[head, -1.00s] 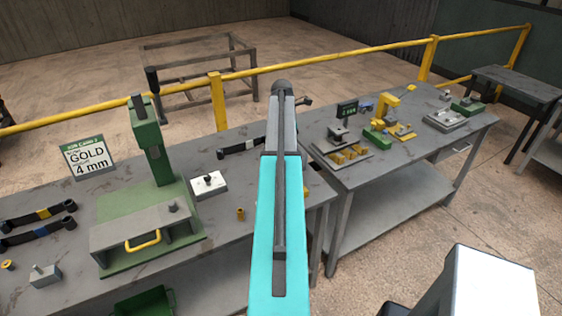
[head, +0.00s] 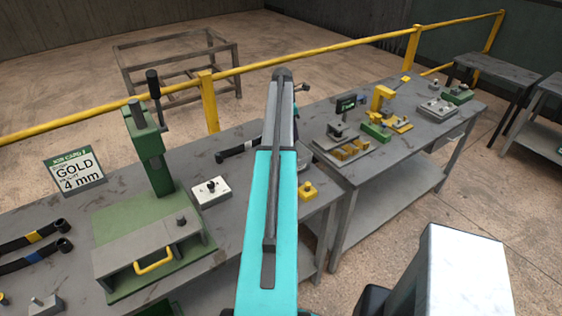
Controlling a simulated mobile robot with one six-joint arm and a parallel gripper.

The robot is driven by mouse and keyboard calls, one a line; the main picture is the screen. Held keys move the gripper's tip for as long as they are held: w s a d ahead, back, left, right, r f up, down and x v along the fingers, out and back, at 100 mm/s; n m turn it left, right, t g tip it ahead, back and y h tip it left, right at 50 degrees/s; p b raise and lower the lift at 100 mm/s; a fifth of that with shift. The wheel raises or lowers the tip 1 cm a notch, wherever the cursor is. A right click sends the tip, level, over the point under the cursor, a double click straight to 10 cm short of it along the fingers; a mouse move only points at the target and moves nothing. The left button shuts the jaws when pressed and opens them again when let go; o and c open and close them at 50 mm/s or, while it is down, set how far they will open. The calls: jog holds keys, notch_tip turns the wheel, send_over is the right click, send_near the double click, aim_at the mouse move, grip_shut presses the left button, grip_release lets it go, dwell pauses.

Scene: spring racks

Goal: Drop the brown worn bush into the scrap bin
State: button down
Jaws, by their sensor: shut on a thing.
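My arm rises from the bottom middle and hides part of the near bench (head: 75,208). My gripper's fingers do not show; the far end of the arm hides them or they are out of view. I cannot make out the brown worn bush. I do not see a scrap bin that I can name for sure.
A second bench (head: 445,122) holds small fixtures. A yellow rail (head: 330,44) runs behind.

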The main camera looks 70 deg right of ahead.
jog(key=shift+w, duration=0.2)
notch_tip(320, 180, down, 6)
jog(key=b, duration=0.2)
jog(key=shift+b, duration=0.4)
dwell(0.4)
jog(key=c, duration=1.5)
grip_release()
jog(key=shift+a, duration=0.1)
jog(key=shift+w+a+r+b, duration=0.3)
jog(key=shift+r+b, duration=0.5)
jog(key=shift+r, duration=1.45)
jog(key=shift+w+a+r+b, duration=0.2)
jog(key=shift+w+r+b, duration=0.45)
jog(key=shift+r, duration=1.65)
jog(key=shift+w+a+r+b, duration=0.2)
jog(key=shift+r+b, duration=0.75)
jog(key=shift+r, duration=1.3)
